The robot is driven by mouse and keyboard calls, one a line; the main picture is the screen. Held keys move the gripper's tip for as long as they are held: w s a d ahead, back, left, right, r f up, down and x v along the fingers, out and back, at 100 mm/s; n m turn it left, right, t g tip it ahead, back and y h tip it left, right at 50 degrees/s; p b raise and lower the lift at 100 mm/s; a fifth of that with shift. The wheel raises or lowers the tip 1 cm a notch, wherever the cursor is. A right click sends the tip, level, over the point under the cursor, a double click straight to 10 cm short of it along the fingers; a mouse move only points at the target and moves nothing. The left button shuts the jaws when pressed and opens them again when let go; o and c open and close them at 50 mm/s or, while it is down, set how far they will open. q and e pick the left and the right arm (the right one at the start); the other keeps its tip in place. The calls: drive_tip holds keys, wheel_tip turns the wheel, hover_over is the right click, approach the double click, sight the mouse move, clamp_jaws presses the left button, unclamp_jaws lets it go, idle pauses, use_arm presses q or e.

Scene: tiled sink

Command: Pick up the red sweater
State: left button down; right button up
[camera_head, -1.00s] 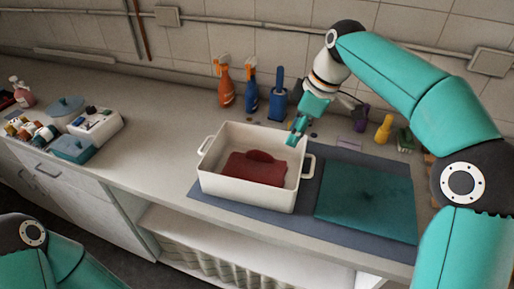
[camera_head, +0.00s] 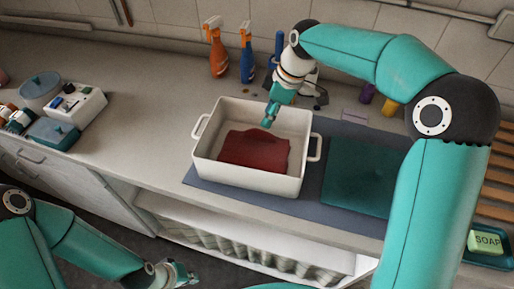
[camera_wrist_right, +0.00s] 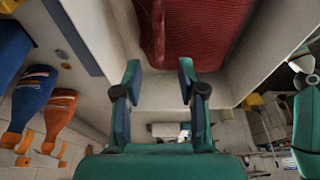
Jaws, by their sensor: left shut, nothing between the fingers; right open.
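The red sweater (camera_head: 255,150) lies folded in a white two-handled basin (camera_head: 245,178) on the counter. It also shows at the top of the right wrist view (camera_wrist_right: 205,30). My right gripper (camera_head: 270,118) is over the back part of the basin, above and behind the sweater. In the right wrist view its two fingers (camera_wrist_right: 158,82) are apart with nothing between them, and the sweater is beyond the fingertips. My left gripper (camera_head: 185,277) is low in front of the counter, away from the sweater, shut and empty.
The basin stands on a dark blue mat (camera_head: 350,215) beside a folded teal cloth (camera_head: 360,178). An orange spray bottle (camera_head: 217,50) and a blue one (camera_head: 247,58) stand behind the basin. Boxes and small bottles (camera_head: 70,105) sit at left. A soap bar (camera_head: 487,242) lies at right.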

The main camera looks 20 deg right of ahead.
sight(260, 129)
drive_tip(key=shift+w+a+f, duration=0.1)
drive_tip(key=shift+w+f, duration=0.05)
drive_tip(key=shift+f, duration=0.5)
drive_tip(key=shift+p+x, duration=0.85)
drive_tip(key=shift+x, duration=1.75)
drive_tip(key=shift+a+r, duration=0.15)
drive_tip(key=shift+a, duration=0.05)
clamp_jaws()
